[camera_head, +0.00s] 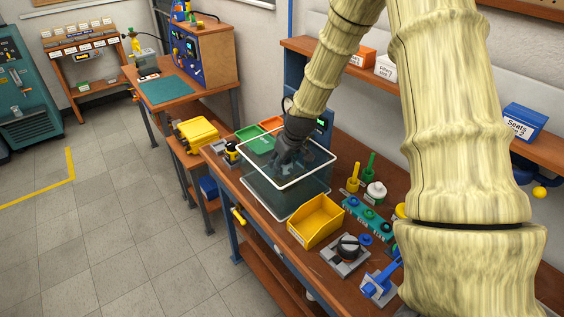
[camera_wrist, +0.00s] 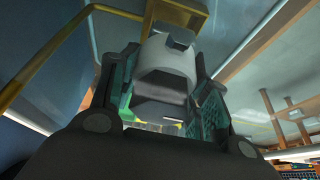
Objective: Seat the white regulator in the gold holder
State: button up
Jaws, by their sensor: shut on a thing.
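In the wrist view my gripper (camera_wrist: 163,58) is shut on the white regulator (camera_wrist: 168,62), a white cylinder with a grey block at its far end. Its fingers press on both sides. In the head view my gripper (camera_head: 287,160) reaches down at the clear tank with a white rim (camera_head: 308,173); the regulator is too small to make out there. A gold bar and bracket (camera_wrist: 176,14) show beyond the regulator in the wrist view; they may be the gold holder, but I cannot tell whether they touch it. I cannot make out the gold holder in the head view.
A yellow bin (camera_head: 315,221) stands right beside the tank, with green (camera_head: 254,145) and orange bins behind it. A black-knobbed fixture (camera_head: 347,250), a blue clamp (camera_head: 381,281) and a teal rack (camera_head: 368,220) fill the bench's near end. A shelf (camera_head: 300,46) runs along the wall.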

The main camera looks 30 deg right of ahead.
jog(key=shift+f+b, duration=0.65)
jog(key=shift+f, duration=1)
dwell(2.7)
jog(key=o, duration=2)
jog(key=shift+r, duration=0.1)
jog(key=shift+r+p, duration=2.75)
jog(key=shift+r, duration=1.15)
